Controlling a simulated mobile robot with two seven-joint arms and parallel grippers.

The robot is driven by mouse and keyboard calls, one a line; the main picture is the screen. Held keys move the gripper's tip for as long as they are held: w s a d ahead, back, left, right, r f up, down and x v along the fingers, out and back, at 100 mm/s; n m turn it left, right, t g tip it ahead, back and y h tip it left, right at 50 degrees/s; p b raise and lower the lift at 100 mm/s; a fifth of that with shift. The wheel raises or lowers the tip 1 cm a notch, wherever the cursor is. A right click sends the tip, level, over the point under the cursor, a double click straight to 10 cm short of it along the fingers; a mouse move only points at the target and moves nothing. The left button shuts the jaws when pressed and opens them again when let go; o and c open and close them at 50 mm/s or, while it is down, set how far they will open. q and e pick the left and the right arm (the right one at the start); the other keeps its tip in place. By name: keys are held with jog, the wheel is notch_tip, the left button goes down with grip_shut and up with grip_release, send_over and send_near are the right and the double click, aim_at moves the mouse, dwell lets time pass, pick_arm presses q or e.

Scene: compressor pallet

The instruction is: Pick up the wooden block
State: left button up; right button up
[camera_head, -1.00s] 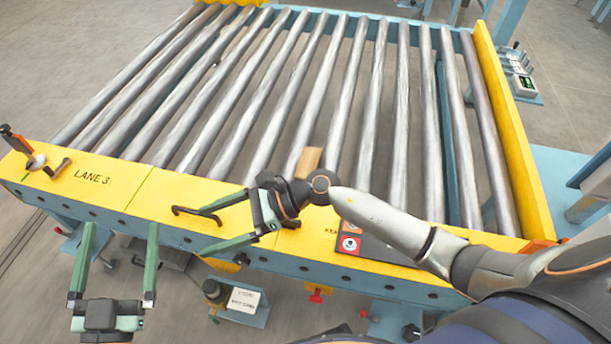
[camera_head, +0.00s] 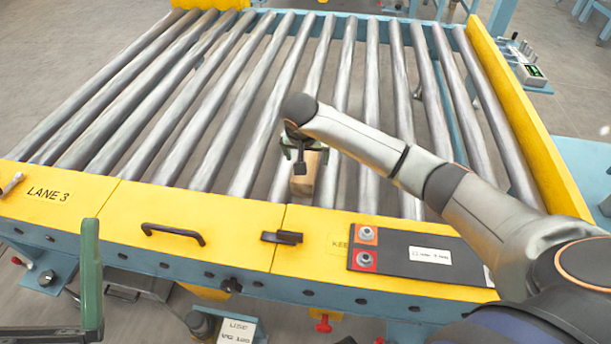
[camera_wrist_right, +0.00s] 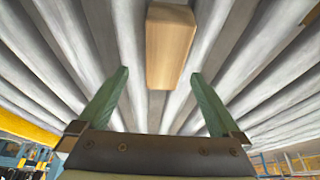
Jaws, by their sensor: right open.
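The wooden block (camera_head: 305,178) is a light tan box lying on the metal rollers, near the yellow front rail. My right gripper (camera_head: 303,152) is above it, pointing down, and partly covers it in the head view. In the right wrist view the block (camera_wrist_right: 170,48) lies beyond the fingertips, with clear space between them. The right gripper (camera_wrist_right: 159,73) is open and empty there, its two green fingers apart. My left gripper (camera_head: 90,275) is at the lower left edge, far from the block. One green finger shows, with no finger beside it; the other is out of frame.
The roller conveyor (camera_head: 205,110) has gaps between its rollers and a raised yellow side rail (camera_head: 515,110) at the right.

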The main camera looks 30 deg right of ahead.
jog(key=b+x, duration=0.1)
jog(key=x, duration=0.1)
jog(key=b+x, duration=0.1)
jog(key=x, duration=0.1)
jog(key=a+b+x, duration=0.1)
jog(key=x, duration=0.1)
jog(key=shift+w+d+f, duration=0.1)
jog(key=shift+f, duration=0.15)
jog(key=shift+c, duration=0.2)
jog(key=shift+r, duration=0.1)
jog(key=c, duration=1.5)
